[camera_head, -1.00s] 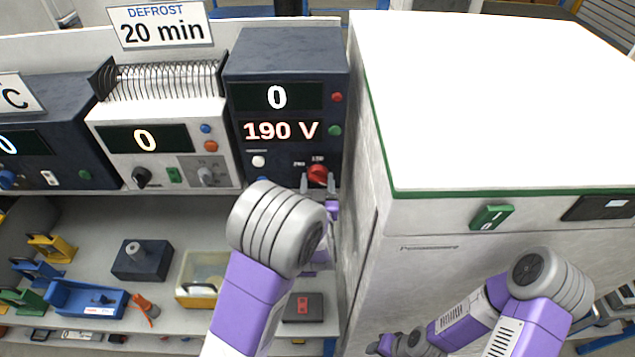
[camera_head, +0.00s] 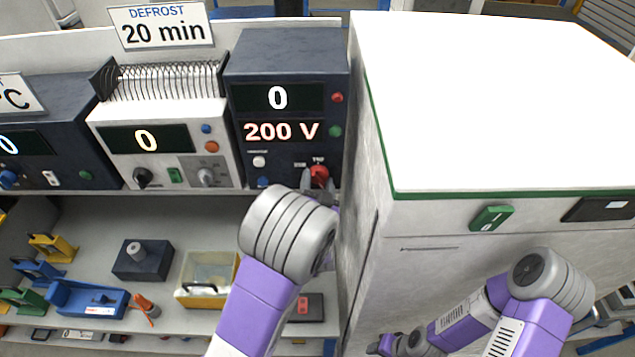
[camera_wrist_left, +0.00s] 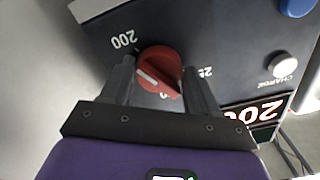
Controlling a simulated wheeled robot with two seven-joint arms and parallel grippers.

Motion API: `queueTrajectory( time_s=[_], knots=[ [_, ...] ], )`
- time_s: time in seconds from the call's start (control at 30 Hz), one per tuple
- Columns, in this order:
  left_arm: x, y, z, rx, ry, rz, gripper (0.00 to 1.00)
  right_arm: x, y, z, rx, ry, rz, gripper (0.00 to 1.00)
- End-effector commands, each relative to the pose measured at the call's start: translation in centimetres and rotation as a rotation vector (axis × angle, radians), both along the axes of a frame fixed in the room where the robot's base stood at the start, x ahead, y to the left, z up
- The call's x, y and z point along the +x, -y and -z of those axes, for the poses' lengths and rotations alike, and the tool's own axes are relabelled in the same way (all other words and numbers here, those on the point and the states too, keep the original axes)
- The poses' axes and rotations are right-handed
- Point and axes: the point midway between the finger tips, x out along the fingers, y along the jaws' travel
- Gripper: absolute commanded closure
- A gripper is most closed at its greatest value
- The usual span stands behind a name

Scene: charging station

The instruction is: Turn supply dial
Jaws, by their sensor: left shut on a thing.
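The red supply dial (camera_head: 319,174) sits low on the front of the dark blue supply unit (camera_head: 287,68). The unit's upper display reads 0 and its lower display reads 200 V. My left gripper (camera_head: 319,184) is at the dial and mostly hidden behind my forearm in the head view. In the left wrist view its two fingers stand on either side of the red dial (camera_wrist_left: 159,71), shut on it. The dial's white mark is tilted, and a printed 200 shows beside it. My right arm (camera_head: 500,310) is at the lower right; its gripper is not clearly visible.
A white cabinet (camera_head: 480,100) with a green switch (camera_head: 491,218) stands close on the right of the supply unit. A white unit (camera_head: 160,140) with a coil stands to the left. Below, a shelf holds a yellow bin (camera_head: 206,279) and a blue tray (camera_head: 88,299).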

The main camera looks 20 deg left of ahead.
Motion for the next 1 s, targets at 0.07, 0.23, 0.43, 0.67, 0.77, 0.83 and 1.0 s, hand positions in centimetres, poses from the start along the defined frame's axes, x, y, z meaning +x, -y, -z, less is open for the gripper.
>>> queueTrajectory(
  time_s=[0.07, 0.23, 0.43, 0.67, 0.77, 0.83, 1.0],
  knots=[
    [0.0, 0.1, 0.1, 0.005, -0.003, 0.001, 0.70, 0.0, 0.0, 0.0, 0.000, 0.000, 0.000, 0.57],
    [0.0, 0.1, 0.1, 0.006, -0.004, 0.001, 0.70, 0.0, 0.0, 0.0, 0.000, 0.000, 0.000, 0.57],
    [0.0, 0.1, 0.1, 0.006, -0.004, 0.001, 0.34, 0.0, 0.0, 0.0, 0.000, 0.000, 0.000, 0.57],
    [0.0, 0.0, 0.1, 0.005, -0.003, 0.000, 0.16, 0.0, 0.0, 0.0, 0.000, 0.000, 0.000, 0.57],
    [0.0, 0.0, 0.0, 0.005, -0.003, 0.000, 0.16, 0.0, 0.0, 0.0, 0.000, 0.000, 0.000, 0.57],
    [-0.1, 0.1, 0.0, 0.006, -0.002, 0.001, 0.16, 0.0, 0.0, 0.0, 0.000, 0.000, 0.000, 0.57],
    [-1.7, 0.6, 0.1, 0.004, -0.004, 0.002, 0.16, 0.0, 0.0, 0.4, 0.000, 0.000, 0.000, 0.57]
  ],
)
